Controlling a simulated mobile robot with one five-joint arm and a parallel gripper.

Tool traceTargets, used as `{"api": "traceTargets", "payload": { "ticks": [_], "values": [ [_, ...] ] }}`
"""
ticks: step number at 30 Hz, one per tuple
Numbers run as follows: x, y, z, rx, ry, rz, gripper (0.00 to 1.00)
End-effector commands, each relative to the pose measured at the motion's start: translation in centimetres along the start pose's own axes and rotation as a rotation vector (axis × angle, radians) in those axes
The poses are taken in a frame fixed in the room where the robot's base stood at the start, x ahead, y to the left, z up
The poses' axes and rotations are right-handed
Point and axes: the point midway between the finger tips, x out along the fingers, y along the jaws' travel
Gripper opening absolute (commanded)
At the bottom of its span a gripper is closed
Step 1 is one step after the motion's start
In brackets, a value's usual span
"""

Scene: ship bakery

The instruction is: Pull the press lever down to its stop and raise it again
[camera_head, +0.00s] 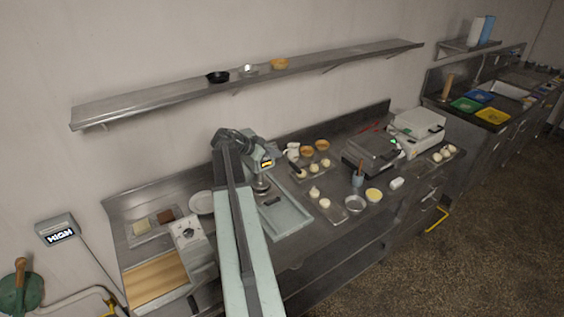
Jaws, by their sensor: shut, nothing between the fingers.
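The press has a grey head (260,160) with a small yellow display, and a round ram below it. It stands at the back of the steel counter, above a pale tray-like bed (283,216). My pale green arm reaches up from the bottom of the view and covers part of the press's left side.
A white machine (190,240) with a dial stands left of my arm, beside a wooden board (155,278). Dough trays, bowls and a dark-lidded appliance (372,152) crowd the counter to the right. A wall shelf (160,100) runs above.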

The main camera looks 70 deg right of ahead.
Motion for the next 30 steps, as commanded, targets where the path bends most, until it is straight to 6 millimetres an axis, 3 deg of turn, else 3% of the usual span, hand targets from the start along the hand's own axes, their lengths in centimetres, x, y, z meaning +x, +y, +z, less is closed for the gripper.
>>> {"api": "traceTargets", "payload": {
  "ticks": [5, 18, 22, 30],
  "values": [
    [1.4, 0.0, 0.4, -0.001, -0.001, 0.001, 0.00],
    [10.7, -0.2, 0.8, -0.003, -0.003, -0.002, 0.00],
    [11.9, -0.2, 2.7, -0.005, -0.004, -0.004, 0.00],
    [12.6, -0.2, 3.3, -0.006, -0.004, -0.005, 0.00]
  ]
}}
